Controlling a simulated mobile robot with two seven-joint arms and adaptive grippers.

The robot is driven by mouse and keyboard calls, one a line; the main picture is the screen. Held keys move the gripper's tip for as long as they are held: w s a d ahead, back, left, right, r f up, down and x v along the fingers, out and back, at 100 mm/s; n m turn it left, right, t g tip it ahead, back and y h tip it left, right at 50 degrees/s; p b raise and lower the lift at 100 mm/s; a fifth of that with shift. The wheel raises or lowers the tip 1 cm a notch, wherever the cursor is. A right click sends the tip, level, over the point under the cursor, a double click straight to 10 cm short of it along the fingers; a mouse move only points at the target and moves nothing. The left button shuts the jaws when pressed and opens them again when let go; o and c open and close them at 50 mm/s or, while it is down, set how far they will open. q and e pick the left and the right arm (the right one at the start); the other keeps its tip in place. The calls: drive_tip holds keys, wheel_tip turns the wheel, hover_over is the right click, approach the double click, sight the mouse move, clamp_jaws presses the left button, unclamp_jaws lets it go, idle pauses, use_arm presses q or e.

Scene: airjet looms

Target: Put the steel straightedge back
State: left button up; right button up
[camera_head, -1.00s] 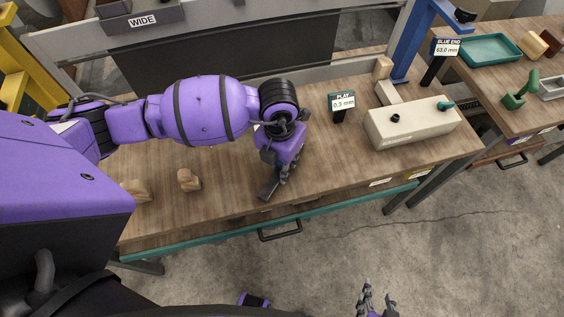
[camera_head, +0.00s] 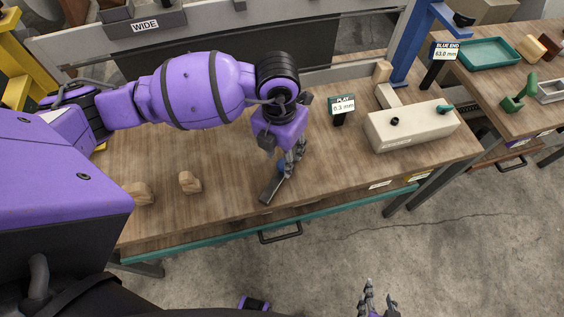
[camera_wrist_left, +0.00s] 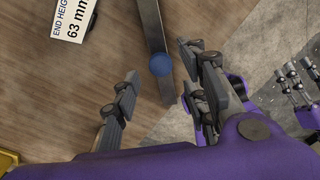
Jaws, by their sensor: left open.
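The steel straightedge (camera_head: 271,190) is a narrow grey bar with a blue knob. It appears to lie on the wooden bench near the front edge, partly hidden under my left gripper (camera_head: 293,160). In the left wrist view the straightedge (camera_wrist_left: 155,30) runs down from the top edge, its blue knob between the spread fingers of my left gripper (camera_wrist_left: 157,72). That gripper is open and holds nothing; I see gaps between its fingers and the bar. My right gripper (camera_head: 378,298) is open and empty over the floor at the bottom of the head view.
Two small wooden blocks (camera_head: 190,182) sit on the bench to the left. A PLAY sign (camera_head: 341,105) and a cream box (camera_head: 410,125) stand to the right. A teal tray (camera_head: 488,53) is on the far-right bench. A drawer handle (camera_head: 280,232) sticks out in front.

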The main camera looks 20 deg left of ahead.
sight(281, 163)
use_arm(q)
wheel_tip(281, 163, up, 6)
drive_tip(key=shift+a+f, duration=0.1)
drive_tip(key=shift+f, duration=0.15)
idle(0.4)
